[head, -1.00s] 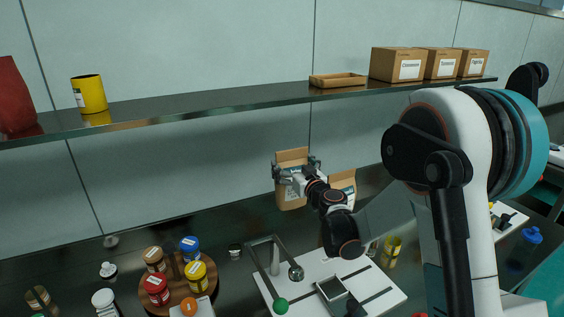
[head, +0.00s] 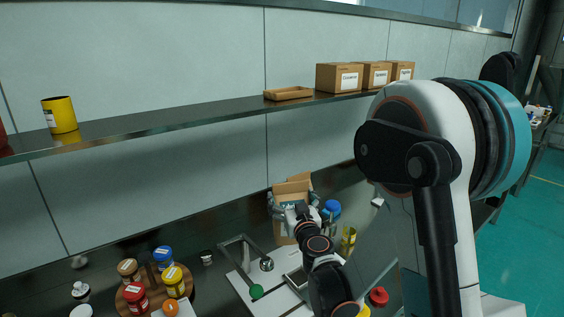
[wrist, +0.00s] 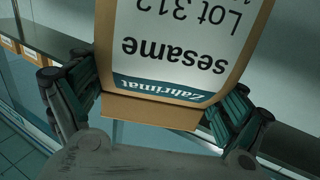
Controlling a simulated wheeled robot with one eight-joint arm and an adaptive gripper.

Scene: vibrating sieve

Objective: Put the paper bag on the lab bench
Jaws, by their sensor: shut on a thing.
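The brown paper bag (head: 293,188) is held upright between the fingers of my gripper (head: 293,207) in the head view. In the wrist view the paper bag (wrist: 180,50) fills the upper middle, with a white label reading "sesame" upside down. A finger presses on each side of it. The dark lab bench (head: 213,290) lies below and around. I cannot tell from the head view whether the bag's base touches the bench; my arm hides part of it.
A white board with a metal frame (head: 235,283) lies in front of the bag. A round wooden tray with several jars (head: 122,303) stands to the left. A blue-lidded jar (head: 331,208) and a yellow container (head: 348,238) are close on the right. The shelf (head: 200,122) runs above.

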